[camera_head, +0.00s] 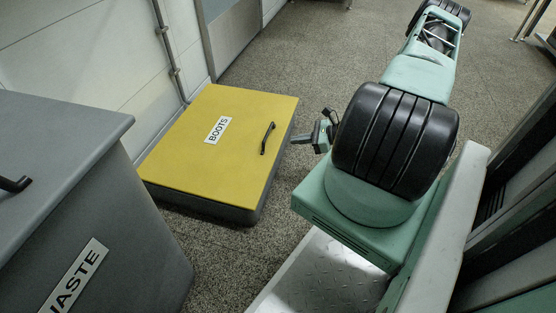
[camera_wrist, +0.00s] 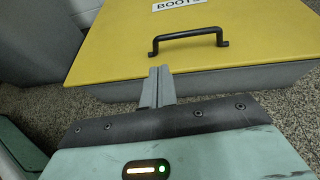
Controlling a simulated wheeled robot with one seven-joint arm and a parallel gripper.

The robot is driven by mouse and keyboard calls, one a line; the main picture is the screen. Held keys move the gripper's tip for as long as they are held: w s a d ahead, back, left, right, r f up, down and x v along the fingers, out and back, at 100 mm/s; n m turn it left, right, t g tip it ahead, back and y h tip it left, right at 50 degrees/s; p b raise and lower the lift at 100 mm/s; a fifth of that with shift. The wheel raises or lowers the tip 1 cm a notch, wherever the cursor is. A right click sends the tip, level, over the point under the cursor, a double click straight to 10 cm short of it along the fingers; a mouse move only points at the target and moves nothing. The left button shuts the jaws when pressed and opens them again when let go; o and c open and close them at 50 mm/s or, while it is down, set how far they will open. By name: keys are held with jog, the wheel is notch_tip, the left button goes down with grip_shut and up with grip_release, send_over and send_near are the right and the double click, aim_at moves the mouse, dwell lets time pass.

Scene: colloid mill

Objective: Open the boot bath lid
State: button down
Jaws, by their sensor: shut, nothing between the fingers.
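The boot bath is a low grey box with a flat yellow lid (camera_head: 200,155) marked BOOTS, and the lid lies closed on the box. A black bar handle (camera_head: 267,138) stands on the lid near its right edge. In the wrist view the handle (camera_wrist: 188,38) is ahead of my fingers, and the lid (camera_wrist: 110,45) fills the upper part. My gripper (camera_wrist: 161,72) is shut and empty, its fingertips pointing at the lid's front edge, short of the handle. In the head view my gripper (camera_head: 296,139) is just right of the lid's edge, apart from the handle.
A grey waste bin (camera_head: 130,220) with its own dark handle stands at the left front, close to the boot bath. A pale wall (camera_head: 80,50) with a pipe runs behind the bath. Speckled floor (camera_head: 300,60) is clear beyond it.

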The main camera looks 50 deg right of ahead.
aim_at(275, 148)
jog(key=shift+m+t+h, duration=0.3)
jog(key=shift+m+h, duration=0.1)
jog(key=shift+m, duration=0.1)
jog(key=b+x, duration=0.2)
jog(key=x, duration=0.1)
jog(key=f+b+x, duration=0.1)
jog(key=x, duration=0.1)
jog(key=b+x, duration=0.2)
jog(key=x, duration=0.1)
jog(key=shift+w+d+f+b, duration=0.15)
jog(key=shift+d+f+b, duration=0.1)
jog(key=shift+d+b, duration=0.05)
jog(key=shift+w+a, duration=0.2)
jog(key=shift+w, duration=0.3)
jog(key=shift+r, duration=0.1)
